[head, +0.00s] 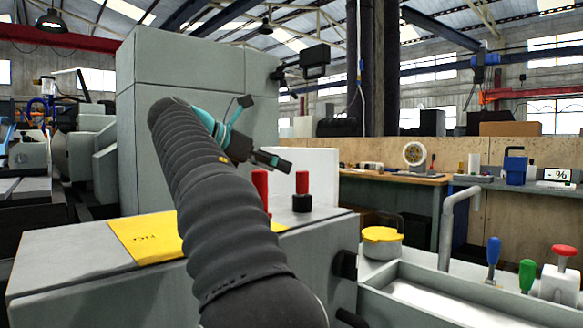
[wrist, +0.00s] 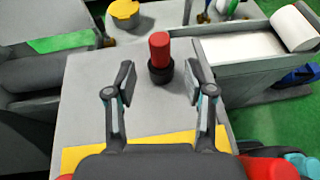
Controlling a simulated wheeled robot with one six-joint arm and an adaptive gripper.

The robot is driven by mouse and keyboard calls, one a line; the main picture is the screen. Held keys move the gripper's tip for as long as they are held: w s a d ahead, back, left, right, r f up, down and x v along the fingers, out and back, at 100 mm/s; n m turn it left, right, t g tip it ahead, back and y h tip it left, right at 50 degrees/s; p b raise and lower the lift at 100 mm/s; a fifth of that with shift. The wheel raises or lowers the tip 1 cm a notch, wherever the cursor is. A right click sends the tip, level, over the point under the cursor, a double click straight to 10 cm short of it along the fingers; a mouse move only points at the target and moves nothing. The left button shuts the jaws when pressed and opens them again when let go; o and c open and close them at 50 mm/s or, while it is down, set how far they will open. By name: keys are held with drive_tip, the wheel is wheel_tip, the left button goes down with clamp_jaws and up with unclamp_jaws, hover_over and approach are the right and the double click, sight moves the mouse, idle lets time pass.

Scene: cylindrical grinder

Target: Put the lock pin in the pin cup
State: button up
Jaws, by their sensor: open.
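A red-handled pin in a black collar, which looks like the lock pin (head: 302,184), stands upright on the grey machine top. In the wrist view the pin (wrist: 160,50) is centred beyond the fingertips. My gripper (head: 268,133) is open and empty above the machine top, up and left of the pin in the head view. In the wrist view my gripper (wrist: 160,82) has its fingers spread wide, with the pin ahead between them, not touched. A round grey container with a yellow top (head: 382,235), possibly the pin cup, sits right of the machine top; it also shows in the wrist view (wrist: 125,10).
Another red upright handle (head: 261,186) stands left of the pin, partly behind my arm. A yellow plate (head: 148,238) lies on the machine top. A grey bent pipe (head: 450,225), a trough (head: 425,290) and blue (head: 493,252) and green (head: 526,275) handles are at the right.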

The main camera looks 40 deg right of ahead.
drive_tip(key=shift+v, duration=1.95)
drive_tip(key=shift+s, duration=0.1)
